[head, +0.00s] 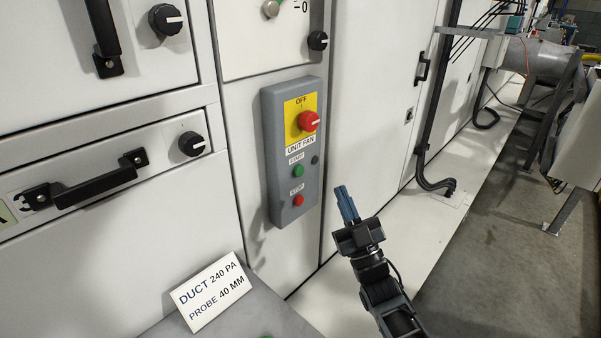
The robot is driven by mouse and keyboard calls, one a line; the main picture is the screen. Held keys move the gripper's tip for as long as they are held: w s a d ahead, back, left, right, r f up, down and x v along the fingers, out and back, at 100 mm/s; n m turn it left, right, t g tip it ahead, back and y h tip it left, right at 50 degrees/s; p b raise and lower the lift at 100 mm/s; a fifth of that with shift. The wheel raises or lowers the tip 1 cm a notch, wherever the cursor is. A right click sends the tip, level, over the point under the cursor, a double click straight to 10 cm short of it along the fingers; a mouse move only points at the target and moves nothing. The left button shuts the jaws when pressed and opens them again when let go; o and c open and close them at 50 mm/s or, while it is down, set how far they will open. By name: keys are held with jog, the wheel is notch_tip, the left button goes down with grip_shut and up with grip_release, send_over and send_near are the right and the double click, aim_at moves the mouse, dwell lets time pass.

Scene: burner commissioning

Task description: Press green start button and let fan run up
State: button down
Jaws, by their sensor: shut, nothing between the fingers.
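The grey unit fan control box (291,150) is mounted on the white cabinet front. It carries a red rotary switch (308,121) on a yellow plate near the OFF mark. Below it is the green start button (297,171), with the red stop button (298,200) under that. My gripper (343,190) is in front and to the right of the box, apart from it, with its blue-grey fingers shut and empty. The fingers point up and slightly left. Nothing hides the green button. The fan itself cannot be made out.
A card (212,291) reading "DUCT 240 PA, PROBE 40 MM" stands on a grey surface at lower left. Black drawer handles (100,184) and knobs stick out from the cabinets at left. Black conduit (424,150) runs down the cabinets at right.

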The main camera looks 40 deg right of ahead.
jog(key=w+b, duration=0.3)
jog(key=w, duration=0.5)
jog(key=shift+w+a, duration=0.15)
jog(key=shift+w, duration=0.05)
dwell(1.9)
jog(key=shift+w+b, duration=0.4)
jog(key=shift+b, duration=0.05)
jog(key=shift+w+b, duration=0.35)
jog(key=shift+w, duration=0.1)
dwell(0.5)
dwell(0.4)
jog(key=shift+s+p, duration=0.3)
jog(key=shift+s, duration=0.6)
jog(key=shift+s+p, duration=0.75)
jog(key=shift+s, duration=1.75)
